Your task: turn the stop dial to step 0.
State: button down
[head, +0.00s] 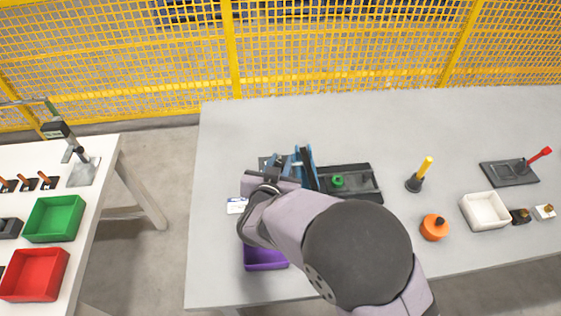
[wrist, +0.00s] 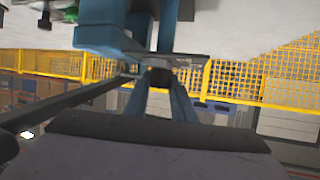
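A dark fixture (head: 361,190) lies on the grey table with a round green part (head: 337,181) on it. A blue frame (head: 305,165) stands at its left end, beside my gripper (head: 268,176). In the wrist view, large blue parts (wrist: 110,38) and a dark plate are very close to the camera. Two blue bars converge on a small dark block (wrist: 160,78). I cannot make out the stop dial or its step marks; my arm covers part of this area. My fingertips are not clear, so I cannot tell whether they are open or hold anything.
A purple tray (head: 265,258) lies partly under my arm, with a white card (head: 236,205) near it. To the right are a yellow-handled tool (head: 421,174), an orange part (head: 434,227), a white bin (head: 484,211) and a red-lever plate (head: 510,173). The table's back is clear.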

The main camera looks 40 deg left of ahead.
jog(key=shift+r+m+h+p, duration=0.15)
jog(key=shift+m+h+p, duration=0.15)
jog(key=shift+p, duration=0.45)
jog(key=shift+m+t+h+p, duration=0.4)
jog(key=shift+m+h+p, duration=0.15)
jog(key=shift+p, duration=0.35)
jog(key=m+h+p, duration=0.2)
jog(key=shift+t+h, duration=0.3)
jog(key=shift+h, duration=0.05)
jog(key=m+h, duration=0.1)
jog(key=m+h+b, duration=0.1)
jog(key=m+h, duration=0.1)
jog(key=shift+f, duration=0.35)
jog(key=shift+m+h+b, duration=0.85)
jog(key=shift+h+b, duration=0.2)
jog(key=shift+h, duration=0.05)
jog(key=shift+r+m+h+b, duration=0.25)
jog(key=shift+m+h+b, duration=0.05)
jog(key=shift+m+h, duration=0.1)
jog(key=c, duration=1.5)
grip_release()
jog(key=shift+d, duration=0.1)
